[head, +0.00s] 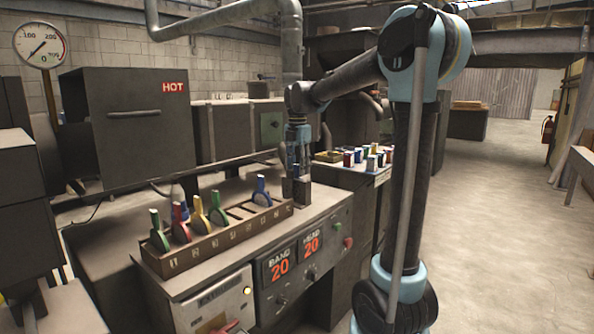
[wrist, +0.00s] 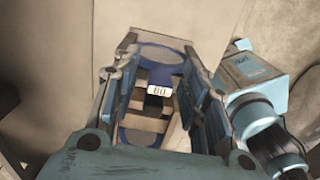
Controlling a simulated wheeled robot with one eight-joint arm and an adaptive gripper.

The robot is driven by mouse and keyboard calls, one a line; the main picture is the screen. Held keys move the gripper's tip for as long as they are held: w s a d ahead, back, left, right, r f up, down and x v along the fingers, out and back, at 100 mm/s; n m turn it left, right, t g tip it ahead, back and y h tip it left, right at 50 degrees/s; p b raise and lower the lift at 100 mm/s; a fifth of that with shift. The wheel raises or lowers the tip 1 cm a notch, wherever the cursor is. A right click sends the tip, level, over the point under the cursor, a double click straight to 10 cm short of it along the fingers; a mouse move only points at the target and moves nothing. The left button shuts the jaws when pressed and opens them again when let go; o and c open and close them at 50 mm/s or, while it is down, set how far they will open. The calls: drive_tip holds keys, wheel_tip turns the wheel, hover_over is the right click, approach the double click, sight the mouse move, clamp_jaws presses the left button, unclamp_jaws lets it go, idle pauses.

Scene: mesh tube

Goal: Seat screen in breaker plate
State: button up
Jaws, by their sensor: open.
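Several screens with coloured handles, including a red-handled one (head: 179,221) and a blue-handled one (head: 262,192), stand upright in a numbered slotted rack (head: 215,243) in the head view. My gripper (head: 298,183) points down at the rack's right end, a little right of that blue handle. In the wrist view, my open gripper (wrist: 158,84) has its fingers on either side of a blue piece (wrist: 158,73) with a white tag (wrist: 158,91), apparently marked 80. I cannot tell whether the fingers touch it. I cannot make out the breaker plate.
The rack stands on a machine cabinet (head: 310,250) with red BAND and HEAD displays. An oven marked HOT (head: 125,122) stands behind at left. Several small coloured containers (head: 369,158) stand on a bench behind right. The floor (head: 500,230) at right is clear.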

wheel_tip(320, 180, up, 12)
drive_tip(key=s+d+f+m+t, duration=0.1)
drive_tip(key=s+d+f+m, duration=1.25)
drive_tip(key=s+d, duration=0.2)
drive_tip(key=s+d+f+m, duration=0.2)
drive_tip(key=s+f+m, duration=0.5)
drive_tip(key=f, duration=0.3)
drive_tip(key=s+d+f+m+t, duration=0.1)
drive_tip(key=s+d+f+m, duration=0.2)
drive_tip(key=s+f+m, duration=0.4)
wheel_tip(320, 180, down, 3)
drive_tip(key=shift+s+d+f+m, duration=0.1)
drive_tip(key=shift+s+d+m, duration=0.25)
drive_tip(key=shift+s, duration=0.85)
